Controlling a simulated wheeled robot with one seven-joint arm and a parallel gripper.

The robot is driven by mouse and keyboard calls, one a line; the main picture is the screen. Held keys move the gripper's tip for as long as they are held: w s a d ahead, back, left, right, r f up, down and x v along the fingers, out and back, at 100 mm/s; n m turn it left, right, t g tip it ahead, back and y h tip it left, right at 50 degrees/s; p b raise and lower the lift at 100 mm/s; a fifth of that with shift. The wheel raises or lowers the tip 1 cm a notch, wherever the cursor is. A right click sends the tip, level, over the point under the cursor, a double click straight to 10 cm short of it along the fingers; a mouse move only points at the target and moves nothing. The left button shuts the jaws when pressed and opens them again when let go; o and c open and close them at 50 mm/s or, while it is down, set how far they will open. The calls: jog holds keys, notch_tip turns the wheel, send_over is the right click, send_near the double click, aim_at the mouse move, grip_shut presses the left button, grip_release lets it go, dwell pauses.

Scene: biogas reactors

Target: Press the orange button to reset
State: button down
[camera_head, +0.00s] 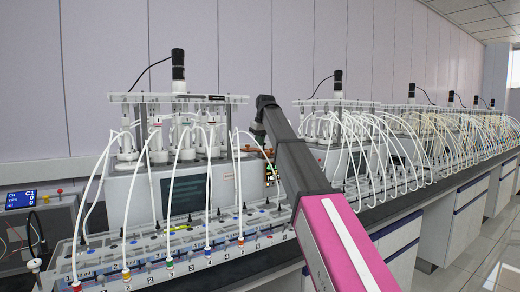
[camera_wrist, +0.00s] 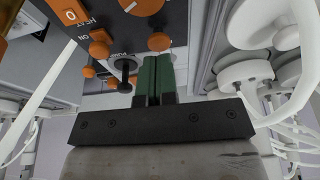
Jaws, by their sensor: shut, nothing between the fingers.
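In the wrist view, my gripper (camera_wrist: 157,60) has dark green fingers that are shut together and empty. The fingertips lie just below a round orange button (camera_wrist: 160,41) on a dark control panel (camera_wrist: 185,20); I cannot tell whether they touch it. Other orange parts on the panel are a larger round knob (camera_wrist: 142,6), a knob (camera_wrist: 98,44) to the left, and a switch marked 0 (camera_wrist: 70,12). A black knob (camera_wrist: 123,66) is left of the fingers.
White tubes (camera_wrist: 292,85) and stacked white discs (camera_wrist: 246,75) are close on the right in the wrist view. In the head view, reactors with white tubes (camera_head: 187,150) stand along the bench, with a row of numbered, coloured ports (camera_head: 150,262) in front. A control box (camera_head: 35,215) stands at left.

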jog(key=v, duration=1)
jog(key=shift+r, duration=0.4)
